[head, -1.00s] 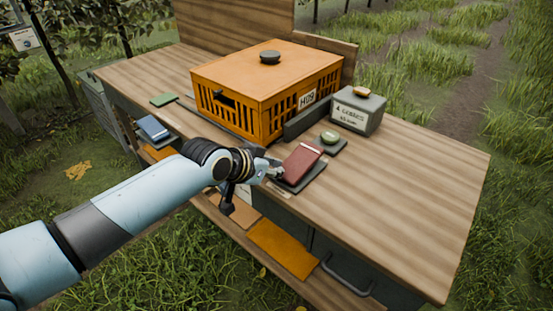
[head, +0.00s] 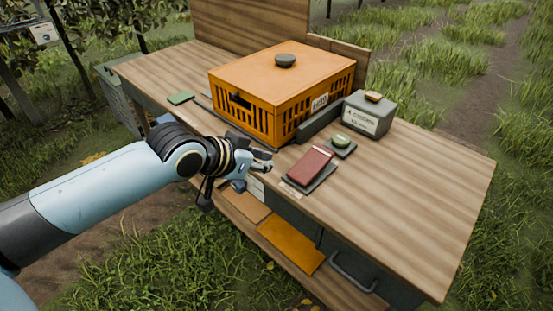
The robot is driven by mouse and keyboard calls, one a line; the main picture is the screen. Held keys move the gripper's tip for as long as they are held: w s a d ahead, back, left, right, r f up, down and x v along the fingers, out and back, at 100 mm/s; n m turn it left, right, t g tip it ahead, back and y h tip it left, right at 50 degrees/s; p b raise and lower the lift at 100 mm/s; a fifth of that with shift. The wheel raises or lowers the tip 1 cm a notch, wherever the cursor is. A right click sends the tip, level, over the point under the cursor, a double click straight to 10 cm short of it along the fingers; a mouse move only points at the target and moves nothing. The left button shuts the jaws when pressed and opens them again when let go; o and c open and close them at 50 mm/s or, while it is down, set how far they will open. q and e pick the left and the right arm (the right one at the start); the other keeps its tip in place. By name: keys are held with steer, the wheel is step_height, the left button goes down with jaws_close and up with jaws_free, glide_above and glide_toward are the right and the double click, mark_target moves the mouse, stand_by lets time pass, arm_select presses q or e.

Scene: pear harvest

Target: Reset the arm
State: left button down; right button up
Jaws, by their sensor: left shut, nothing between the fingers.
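My left gripper (head: 262,161) is shut and empty. It is over the front edge of the wooden table, just left of a red booklet (head: 311,163) and apart from it. The red booklet lies on a dark pad (head: 324,178) near the front edge. My left arm comes in from the left across the picture and hides part of the table's left front. My right gripper is not in view.
An orange slatted crate (head: 283,75) with a dark knob stands at the table's back. A grey box (head: 368,112) and a small green round item (head: 341,141) are right of it. A green pad (head: 181,98) lies left. The table's right part (head: 430,190) is clear.

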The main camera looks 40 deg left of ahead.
arm_select(q)
steer(key=shift+v, duration=0.85)
steer(key=shift+s+f, duration=0.1)
steer(key=s+a+f+n+g+y+b, duration=0.15)
steer(key=s+f+b, duration=0.4)
steer(key=f, duration=1.05)
steer(key=s+f+g+h+b, duration=0.1)
steer(key=s+f+g+b, duration=0.4)
steer(key=f, duration=1)
steer(key=s+d+f+g, duration=0.1)
steer(key=s+f, duration=0.5)
steer(key=s, duration=0.3)
steer(key=s+d+f+b, duration=0.1)
steer(key=s+f, duration=0.5)
steer(key=s, duration=0.3)
steer(key=s+d+f+g+y+b, duration=0.1)
steer(key=s+f, duration=0.6)
steer(key=s, duration=0.2)
steer(key=shift+s+m+g, duration=0.35)
steer(key=shift+s+m, duration=0.05)
steer(key=shift+m, duration=0.05)
